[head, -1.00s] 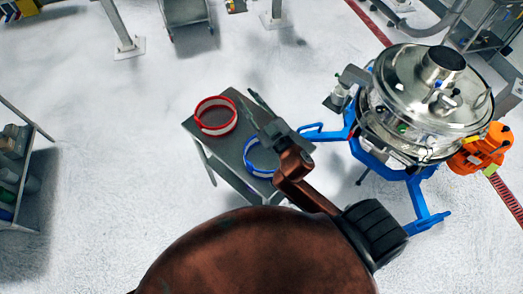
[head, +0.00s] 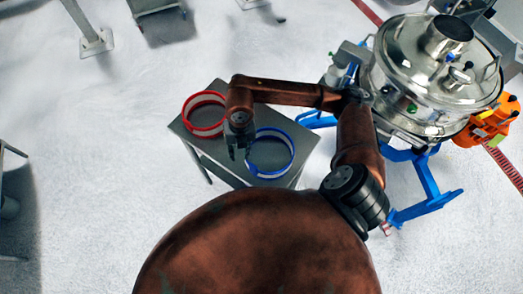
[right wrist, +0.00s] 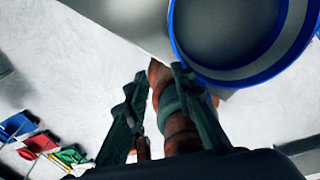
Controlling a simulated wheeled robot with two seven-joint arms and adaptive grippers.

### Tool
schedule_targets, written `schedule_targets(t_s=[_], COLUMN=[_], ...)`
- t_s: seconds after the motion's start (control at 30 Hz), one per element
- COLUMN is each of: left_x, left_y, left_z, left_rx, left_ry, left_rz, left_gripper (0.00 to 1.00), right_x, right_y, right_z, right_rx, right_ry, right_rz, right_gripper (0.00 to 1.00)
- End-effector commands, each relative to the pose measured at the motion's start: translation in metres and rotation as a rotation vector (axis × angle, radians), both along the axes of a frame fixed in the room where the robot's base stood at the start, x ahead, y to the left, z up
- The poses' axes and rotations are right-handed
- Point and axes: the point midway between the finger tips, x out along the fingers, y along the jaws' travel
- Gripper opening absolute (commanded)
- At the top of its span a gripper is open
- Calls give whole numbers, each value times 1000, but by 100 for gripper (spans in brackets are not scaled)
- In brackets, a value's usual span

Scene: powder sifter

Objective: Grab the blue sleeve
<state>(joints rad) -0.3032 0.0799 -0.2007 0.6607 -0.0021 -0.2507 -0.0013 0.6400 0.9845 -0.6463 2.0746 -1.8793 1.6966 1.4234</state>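The blue sleeve (head: 272,134), an open ring with a pale band between blue edges, stands on the right part of a small grey table (head: 212,150). It also shows at the upper right of the right wrist view (right wrist: 240,74). My right gripper (head: 238,150) points down at the sleeve's left side. In the right wrist view its fingers (right wrist: 153,92) are apart with nothing between them. The right finger's tip is close to the blue rim; whether it touches, I cannot tell. My left gripper is not in view.
A red sleeve (head: 205,131) stands on the table's left part, close to my right gripper. The steel sifter (head: 432,75) on its blue frame (head: 425,180) stands to the right, near my right arm, with an orange part (head: 488,125). The floor left of the table is clear.

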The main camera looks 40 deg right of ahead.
Motion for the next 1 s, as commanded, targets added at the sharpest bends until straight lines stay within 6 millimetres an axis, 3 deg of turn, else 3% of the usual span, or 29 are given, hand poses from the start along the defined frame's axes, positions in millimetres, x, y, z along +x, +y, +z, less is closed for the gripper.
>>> schedule_targets(t_s=[0.07, 0.17, 0.7, 1.0], left_x=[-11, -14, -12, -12], left_y=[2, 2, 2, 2], left_z=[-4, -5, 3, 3], left_rx=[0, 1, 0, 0], left_ry=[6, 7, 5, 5], left_rz=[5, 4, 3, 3], left_gripper=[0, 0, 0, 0], right_x=[6, 9, 11, 10], right_y=[-18, -27, -27, -27], right_z=[-1, -6, -71, -79], right_rx=[-71, -109, -108, -108], right_ry=[-6, -7, -5, -8], right_rz=[-23, -38, -36, -35], right_gripper=[23, 23, 23, 23])
